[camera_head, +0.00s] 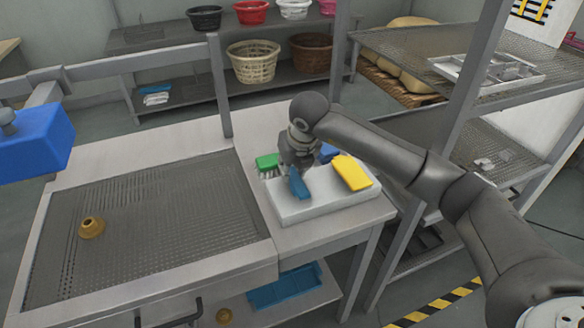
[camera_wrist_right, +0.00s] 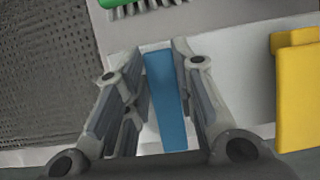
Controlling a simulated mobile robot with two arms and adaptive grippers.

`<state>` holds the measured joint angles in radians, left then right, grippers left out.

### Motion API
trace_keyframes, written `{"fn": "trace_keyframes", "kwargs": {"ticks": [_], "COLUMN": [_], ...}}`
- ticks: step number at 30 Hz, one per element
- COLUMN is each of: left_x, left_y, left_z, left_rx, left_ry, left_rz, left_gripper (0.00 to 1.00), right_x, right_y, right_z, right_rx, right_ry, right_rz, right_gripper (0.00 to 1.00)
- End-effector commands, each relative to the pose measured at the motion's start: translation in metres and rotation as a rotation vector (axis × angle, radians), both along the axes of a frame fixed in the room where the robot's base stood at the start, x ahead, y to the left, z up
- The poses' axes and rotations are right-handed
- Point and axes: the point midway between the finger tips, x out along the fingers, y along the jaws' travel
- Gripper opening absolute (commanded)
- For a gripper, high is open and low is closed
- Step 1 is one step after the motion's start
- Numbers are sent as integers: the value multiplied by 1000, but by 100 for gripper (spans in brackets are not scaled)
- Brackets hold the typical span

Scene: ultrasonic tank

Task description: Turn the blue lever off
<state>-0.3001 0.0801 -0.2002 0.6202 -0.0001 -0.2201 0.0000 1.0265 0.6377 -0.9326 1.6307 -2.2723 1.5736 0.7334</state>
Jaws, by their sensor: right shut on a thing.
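My right gripper (camera_head: 296,178) points down over the white tray on the table's right end. It is shut on a narrow blue piece (camera_head: 299,186), which shows between the fingers in the right wrist view (camera_wrist_right: 165,100). I cannot tell whether this piece is a lever. A large blue block (camera_head: 38,142) with a grey round part on it is at the left edge of the head view, cut off by the frame. I cannot tell whether it is the blue lever. My left gripper is not in view.
A perforated metal surface (camera_head: 165,225) with a brass-coloured fitting (camera_head: 91,227) lies left. Metal posts (camera_head: 220,85) and a rack (camera_head: 440,65) stand close by.

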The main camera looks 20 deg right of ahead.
Motion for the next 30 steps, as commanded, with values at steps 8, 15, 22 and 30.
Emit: {"fn": "trace_keyframes", "kwargs": {"ticks": [8, 15, 22, 30], "left_x": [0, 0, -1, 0], "left_y": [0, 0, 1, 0], "left_z": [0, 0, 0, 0], "left_rx": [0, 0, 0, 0], "left_ry": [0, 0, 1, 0], "left_rz": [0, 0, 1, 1], "left_gripper": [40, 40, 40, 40], "right_x": [1, 0, 0, -13], "right_y": [-1, -1, 0, -1], "right_z": [1, 0, 1, 36], "right_rx": [1, 1, 1, 1], "right_ry": [-1, -1, -1, -6], "right_rz": [-5, -3, -2, -2], "right_gripper": [28, 46, 46, 46]}}
